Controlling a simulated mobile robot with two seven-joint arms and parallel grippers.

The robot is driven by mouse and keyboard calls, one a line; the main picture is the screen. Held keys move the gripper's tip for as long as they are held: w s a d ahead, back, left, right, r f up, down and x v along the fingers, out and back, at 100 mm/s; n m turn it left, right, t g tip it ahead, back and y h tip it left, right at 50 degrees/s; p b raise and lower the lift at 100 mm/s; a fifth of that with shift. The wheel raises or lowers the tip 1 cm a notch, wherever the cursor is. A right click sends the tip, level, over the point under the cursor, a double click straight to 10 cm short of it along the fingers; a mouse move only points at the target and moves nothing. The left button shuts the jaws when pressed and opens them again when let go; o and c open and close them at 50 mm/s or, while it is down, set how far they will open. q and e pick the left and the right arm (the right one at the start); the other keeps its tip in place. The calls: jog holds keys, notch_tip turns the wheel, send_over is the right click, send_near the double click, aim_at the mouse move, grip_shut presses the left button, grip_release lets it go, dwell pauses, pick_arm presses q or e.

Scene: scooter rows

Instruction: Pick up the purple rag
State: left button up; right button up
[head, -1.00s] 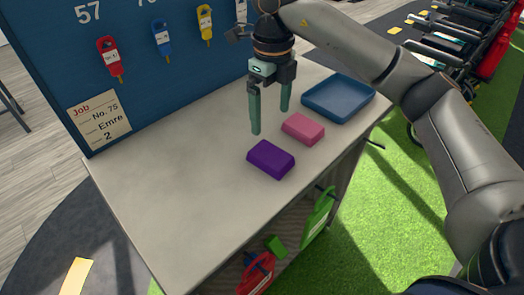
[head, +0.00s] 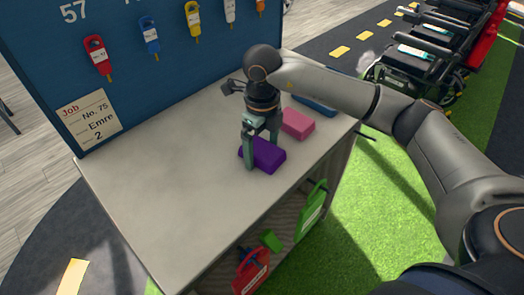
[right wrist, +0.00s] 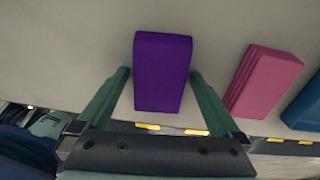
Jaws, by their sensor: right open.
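The purple rag (head: 266,155) is a folded block lying on the grey counter (head: 165,200), near its front edge. My right gripper (head: 262,158) is open and pointing down at the rag; one finger stands in front of it. In the right wrist view the purple rag (right wrist: 162,72) lies between and just beyond the two spread green fingers (right wrist: 160,85), with a gap on each side. I cannot tell the exact height of the fingertips over the counter. My left gripper does not show.
A pink folded rag (head: 297,124) lies just right of the purple one, close to the right finger. A blue board (head: 180,75) with hanging key tags rises behind. The counter's left part is clear.

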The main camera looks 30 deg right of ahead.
aim_at(261, 148)
jog(key=c, duration=1.2)
jog(key=shift+r, duration=0.2)
jog(key=shift+r, duration=0.25)
notch_tip(261, 148, up, 2)
jog(key=shift+w+r, duration=0.1)
jog(key=shift+r, duration=0.05)
jog(key=s+a+r, duration=0.1)
jog(key=s+r, duration=0.2)
jog(key=s, duration=0.1)
jog(key=s+a+r, duration=0.2)
jog(key=s+r, duration=0.1)
jog(key=s, duration=0.1)
jog(key=s+a+r, duration=0.2)
jog(key=s+r, duration=0.2)
jog(key=s, duration=0.1)
jog(key=shift+a, duration=0.2)
